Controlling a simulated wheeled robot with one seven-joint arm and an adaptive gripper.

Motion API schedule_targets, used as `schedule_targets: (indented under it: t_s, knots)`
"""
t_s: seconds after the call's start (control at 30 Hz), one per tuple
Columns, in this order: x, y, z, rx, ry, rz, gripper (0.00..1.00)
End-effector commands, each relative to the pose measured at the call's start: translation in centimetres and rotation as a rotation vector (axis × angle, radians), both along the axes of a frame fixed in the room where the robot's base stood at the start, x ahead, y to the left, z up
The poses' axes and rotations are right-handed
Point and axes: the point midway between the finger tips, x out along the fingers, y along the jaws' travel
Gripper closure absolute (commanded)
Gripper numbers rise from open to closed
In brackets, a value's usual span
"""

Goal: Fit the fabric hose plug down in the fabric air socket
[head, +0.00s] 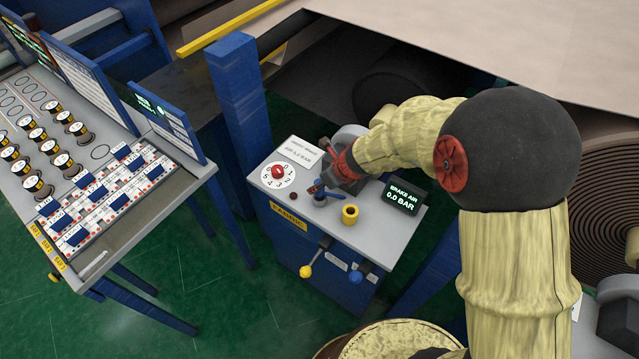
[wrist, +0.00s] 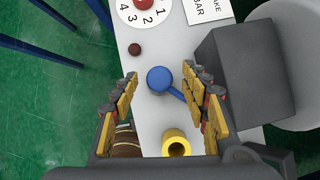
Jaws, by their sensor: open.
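A blue round-topped piece with a side arm (wrist: 159,79) stands on the grey cabinet top; it looks like the hose plug, though I cannot read a name on it. It also shows in the head view (head: 320,199). A yellow ring with a dark hole (wrist: 176,143), which looks like the air socket, stands apart from it, nearer the cabinet front; it also shows in the head view (head: 350,214). My gripper (wrist: 160,72) is open, its fingers on either side of the blue piece in the wrist view. I cannot tell whether they touch it. In the head view my gripper (head: 324,184) hides part of the cabinet top.
The cabinet (head: 300,228) carries a numbered dial with a red knob (head: 278,172), a dark red button (wrist: 134,49) and a display reading 0.0 BAR (head: 403,196). A dark grey block (wrist: 245,75) stands close right of my fingers. A blue post (head: 239,105) rises behind the cabinet.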

Motion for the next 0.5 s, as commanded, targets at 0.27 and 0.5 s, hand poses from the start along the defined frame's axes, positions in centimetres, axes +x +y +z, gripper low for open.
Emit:
schedule_targets:
  t_s: [0.27, 0.5]
  knots:
    - [-2.1, -1.9, 5.1, 0.0, -0.004, -0.001, 0.54]
    - [-3.4, -2.9, 8.0, 0.0, -0.002, -0.002, 0.54]
